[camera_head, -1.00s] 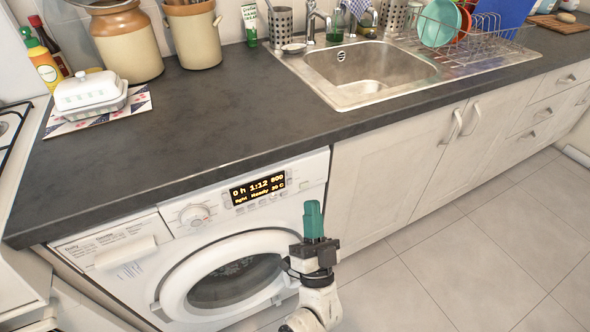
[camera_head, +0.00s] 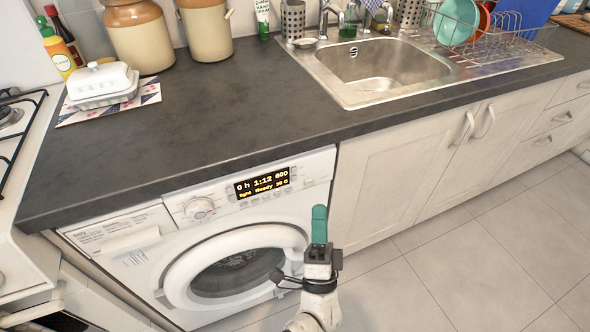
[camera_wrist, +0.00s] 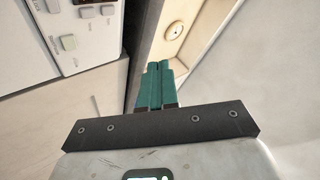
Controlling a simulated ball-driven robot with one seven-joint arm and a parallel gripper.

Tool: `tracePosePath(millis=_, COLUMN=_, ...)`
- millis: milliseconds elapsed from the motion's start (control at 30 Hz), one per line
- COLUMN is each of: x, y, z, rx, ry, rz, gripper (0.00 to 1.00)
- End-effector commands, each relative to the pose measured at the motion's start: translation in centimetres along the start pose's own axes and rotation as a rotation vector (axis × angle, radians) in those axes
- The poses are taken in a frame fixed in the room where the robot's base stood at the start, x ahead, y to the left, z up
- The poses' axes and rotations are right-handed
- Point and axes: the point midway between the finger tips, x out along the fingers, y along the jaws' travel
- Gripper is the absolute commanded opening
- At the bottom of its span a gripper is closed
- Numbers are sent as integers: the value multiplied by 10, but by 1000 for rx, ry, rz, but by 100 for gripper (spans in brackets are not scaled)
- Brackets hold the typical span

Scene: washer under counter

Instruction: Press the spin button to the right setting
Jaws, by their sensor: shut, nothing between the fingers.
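The washing machine (camera_head: 219,263) stands under the counter with its round door (camera_head: 240,268) shut. Its lit display (camera_head: 262,183) reads "0 h 1:12 800" above smaller text with "Ready". A round dial (camera_head: 199,208) is left of the display. Small buttons below and right of the display are too small to read, so I cannot tell which is spin. In the wrist view, part of the panel (camera_wrist: 93,52) with several buttons (camera_wrist: 68,42) shows at upper left. My gripper (camera_head: 319,212) has green fingers, shut and empty, in front of the washer's right edge. They also show in the wrist view (camera_wrist: 155,70), apart from the buttons.
The dark countertop (camera_head: 215,115) overhangs the washer. White cabinets (camera_head: 400,185) stand right of it, and a stove (camera_head: 18,150) is at left. The tiled floor (camera_head: 480,245) at right is clear. A sink (camera_head: 385,65) and a butter dish (camera_head: 104,84) are on the counter.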

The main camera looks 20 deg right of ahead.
Motion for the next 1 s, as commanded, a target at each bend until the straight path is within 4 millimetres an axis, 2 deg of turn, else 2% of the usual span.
tracePosePath(millis=600, x=46, y=38, z=36, rx=-1, ry=2, rz=-1, gripper=0)
tracePosePath(millis=1000, x=60, y=44, z=44, rx=-2, ry=0, rz=0, gripper=0)
